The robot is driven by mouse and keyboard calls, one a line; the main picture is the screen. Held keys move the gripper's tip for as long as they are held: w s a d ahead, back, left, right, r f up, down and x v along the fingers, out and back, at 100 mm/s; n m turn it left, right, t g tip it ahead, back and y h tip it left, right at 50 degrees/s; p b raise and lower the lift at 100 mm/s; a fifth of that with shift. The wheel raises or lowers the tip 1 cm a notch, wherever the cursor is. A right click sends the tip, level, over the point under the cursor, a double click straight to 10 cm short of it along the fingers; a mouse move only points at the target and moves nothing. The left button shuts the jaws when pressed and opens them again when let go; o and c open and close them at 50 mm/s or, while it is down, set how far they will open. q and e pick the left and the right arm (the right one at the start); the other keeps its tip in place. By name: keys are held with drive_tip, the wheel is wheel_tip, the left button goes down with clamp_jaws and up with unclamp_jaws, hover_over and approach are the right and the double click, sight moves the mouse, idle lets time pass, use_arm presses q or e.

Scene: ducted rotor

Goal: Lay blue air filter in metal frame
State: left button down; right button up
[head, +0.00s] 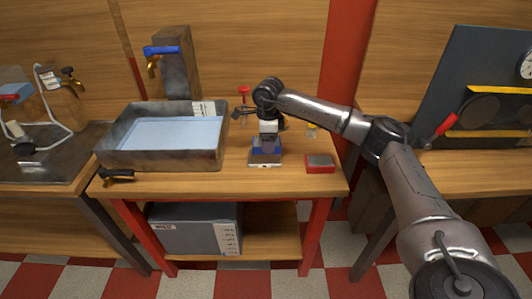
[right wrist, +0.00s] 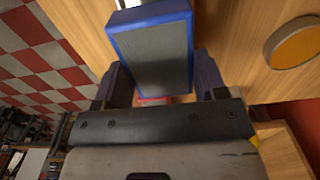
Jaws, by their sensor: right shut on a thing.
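My right gripper (head: 266,144) points down over the middle of the wooden table. It is shut on the blue air filter (head: 258,154), a small block with a blue rim. In the right wrist view the filter (right wrist: 150,55) sits between the two dark fingers, its grey face towards the camera. A small pale metallic piece (head: 264,165) shows right below the filter and may be the metal frame. The gripper and filter hide most of it, and I cannot tell whether they touch. My left gripper is not in view.
A large metal basin (head: 216,158) with pale blue inside stands left of the gripper, below a blue-handled tap (head: 161,50). A red block with a grey top (head: 320,163) lies to the right. A grey box (head: 190,232) sits on the lower shelf.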

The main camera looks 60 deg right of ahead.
drive_tip(key=shift+w+a+f, duration=0.15)
drive_tip(key=shift+w+f, duration=0.05)
drive_tip(key=shift+w, duration=0.15)
wheel_tip(320, 180, down, 4)
drive_tip(key=shift+f+b, duration=0.1)
drive_tip(key=shift+b, duration=1.1)
drive_tip(key=o, duration=1)
drive_tip(key=shift+c, duration=0.2)
